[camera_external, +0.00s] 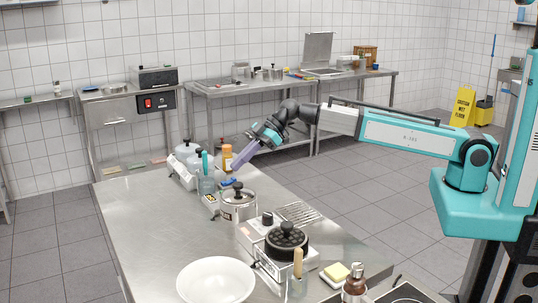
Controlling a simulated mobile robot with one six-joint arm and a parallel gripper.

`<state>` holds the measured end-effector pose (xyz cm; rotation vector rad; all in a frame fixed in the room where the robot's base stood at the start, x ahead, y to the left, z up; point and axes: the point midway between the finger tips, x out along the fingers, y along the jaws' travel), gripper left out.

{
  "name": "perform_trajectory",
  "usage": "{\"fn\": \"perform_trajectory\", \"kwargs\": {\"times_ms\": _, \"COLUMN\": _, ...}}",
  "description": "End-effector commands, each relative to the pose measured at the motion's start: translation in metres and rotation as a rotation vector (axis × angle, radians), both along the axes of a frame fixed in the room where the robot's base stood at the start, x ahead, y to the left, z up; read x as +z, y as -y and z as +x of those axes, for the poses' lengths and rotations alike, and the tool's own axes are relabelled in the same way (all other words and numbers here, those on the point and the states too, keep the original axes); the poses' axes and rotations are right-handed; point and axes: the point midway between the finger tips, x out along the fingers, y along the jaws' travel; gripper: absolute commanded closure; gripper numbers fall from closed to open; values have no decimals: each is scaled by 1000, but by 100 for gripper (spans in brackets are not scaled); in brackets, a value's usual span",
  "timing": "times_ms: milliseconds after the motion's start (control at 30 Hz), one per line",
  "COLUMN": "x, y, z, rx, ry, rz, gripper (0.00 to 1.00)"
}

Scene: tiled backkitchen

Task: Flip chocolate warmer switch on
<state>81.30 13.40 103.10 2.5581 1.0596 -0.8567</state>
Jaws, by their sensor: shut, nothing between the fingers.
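My gripper (237,164), with purple fingers, is shut and empty. It points down and left over the far end of the table, to the right of the unit and apart from it in the picture. An orange-capped bottle (228,156) stands just left of the fingers.
A teal-handled tool in a clear container (206,179), a lidded steel pot (238,207), a black round-plate appliance (287,243) and a white bowl (216,282) stand nearer on the table. The table's left side (145,230) is bare. A red switch (148,103) shows on a back-wall unit.

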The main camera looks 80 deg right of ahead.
Motion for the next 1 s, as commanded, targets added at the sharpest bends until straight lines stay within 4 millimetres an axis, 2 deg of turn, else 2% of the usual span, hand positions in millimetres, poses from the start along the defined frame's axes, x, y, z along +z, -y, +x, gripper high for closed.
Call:
{"fn": "perform_trajectory", "kwargs": {"times_ms": 300, "x": -23, "y": -23, "z": 24, "rx": 2, "ry": -2, "rz": 0, "gripper": 100}}
{"fn": "perform_trajectory", "kwargs": {"times_ms": 700, "x": -55, "y": -26, "z": 26, "rx": 0, "ry": -1, "rz": 1, "gripper": 100}}
{"fn": "perform_trajectory", "kwargs": {"times_ms": 1000, "x": -64, "y": -26, "z": 26, "rx": 0, "ry": 1, "rz": -1, "gripper": 100}}
